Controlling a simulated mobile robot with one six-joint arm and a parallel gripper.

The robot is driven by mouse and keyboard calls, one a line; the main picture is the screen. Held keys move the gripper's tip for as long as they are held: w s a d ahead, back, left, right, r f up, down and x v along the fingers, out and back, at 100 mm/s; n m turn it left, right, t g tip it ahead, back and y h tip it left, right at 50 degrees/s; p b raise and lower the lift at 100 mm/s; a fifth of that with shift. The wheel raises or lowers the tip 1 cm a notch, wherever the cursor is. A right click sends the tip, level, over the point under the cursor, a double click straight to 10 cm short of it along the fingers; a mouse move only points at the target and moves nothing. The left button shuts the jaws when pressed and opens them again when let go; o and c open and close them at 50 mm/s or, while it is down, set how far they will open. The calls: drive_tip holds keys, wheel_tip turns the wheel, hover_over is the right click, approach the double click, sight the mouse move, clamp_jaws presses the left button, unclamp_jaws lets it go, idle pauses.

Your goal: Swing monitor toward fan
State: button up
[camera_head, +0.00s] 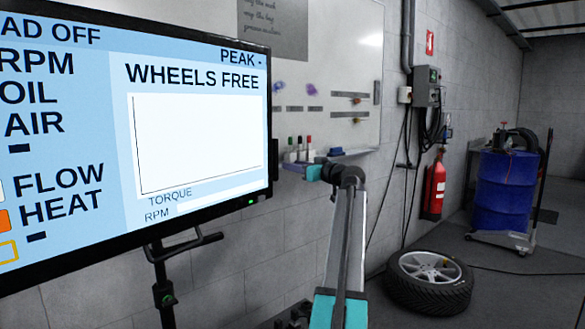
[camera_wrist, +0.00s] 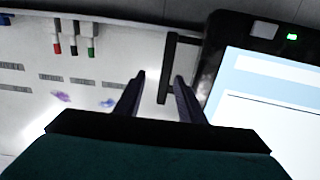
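The monitor (camera_head: 195,110) fills the left of the head view, reading "WHEELS FREE", on a black stand (camera_head: 162,285). Its corner shows at the right of the wrist view (camera_wrist: 275,85). A black bar handle (camera_wrist: 170,62) sticks out from the monitor's side edge. My gripper (camera_wrist: 160,78) is open, its two dark fingers apart, with the handle showing between their tips in the wrist view. I cannot tell whether the fingers reach around it. In the head view my gripper (camera_head: 290,168) is at the monitor's right edge, largely hidden by its own wrist. No fan is in view.
A whiteboard (camera_head: 340,60) with markers is on the wall behind. A wheel (camera_head: 430,280) lies on the floor at right. A red extinguisher (camera_head: 434,188) hangs on the wall, and a blue drum (camera_head: 505,190) stands on a trolley. The floor at far right is partly clear.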

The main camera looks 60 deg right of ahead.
drive_tip(key=shift+d+b+v, duration=0.25)
drive_tip(key=shift+v, duration=0.8)
drive_tip(key=shift+d+b+v, duration=0.2)
drive_tip(key=shift+b+v, duration=0.05)
drive_tip(key=shift+v, duration=0.85)
drive_tip(key=shift+s, duration=0.15)
